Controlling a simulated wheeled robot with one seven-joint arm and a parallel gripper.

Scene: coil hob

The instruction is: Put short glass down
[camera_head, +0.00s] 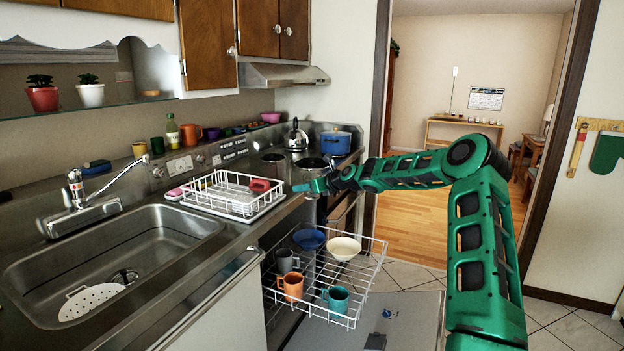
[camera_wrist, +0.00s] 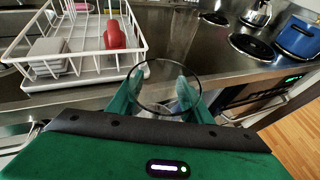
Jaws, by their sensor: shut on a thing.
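The short glass (camera_wrist: 165,82) is clear and shows in the wrist view as a round rim between my fingers. My gripper (camera_wrist: 166,98) is shut on it. In the head view my gripper (camera_head: 308,187) is at the counter's front edge, right of the white dish rack (camera_head: 232,204). The glass is hard to make out in the head view. In the wrist view the metal counter (camera_wrist: 190,45) lies beyond the glass. I cannot tell whether the glass touches the counter.
A red cup (camera_wrist: 115,36) lies in the rack, left of the glass. A kettle (camera_head: 296,136) and blue pot (camera_head: 335,143) stand on the hob at the back. The pulled-out dishwasher rack (camera_head: 358,288) below holds mugs and bowls. A sink (camera_head: 110,255) is at left.

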